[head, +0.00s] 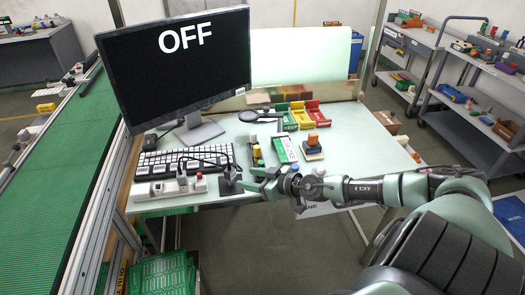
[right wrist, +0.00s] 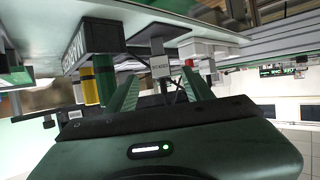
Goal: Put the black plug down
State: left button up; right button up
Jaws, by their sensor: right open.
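A black square holder (head: 229,186) stands at the table's front edge, right of the white power strip (head: 157,189). A dark plug (head: 228,171) with a black cable is upright on it. My right gripper (head: 246,181) is just right of the holder, with its arm reaching in from the right. In the right wrist view, which is upside down, the plug (right wrist: 160,66) shows between the two green fingers (right wrist: 160,92). The fingers are apart, with a gap on both sides of the plug. Another plug (head: 182,177) sits in the power strip. My left gripper is out of view.
A monitor (head: 185,65) reading OFF and a white keyboard (head: 185,160) stand behind the strip. A green conveyor (head: 60,165) runs along the left.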

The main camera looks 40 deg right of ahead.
jog(key=b+v, duration=0.1)
jog(key=v, duration=0.4)
jog(key=shift+s, duration=0.2)
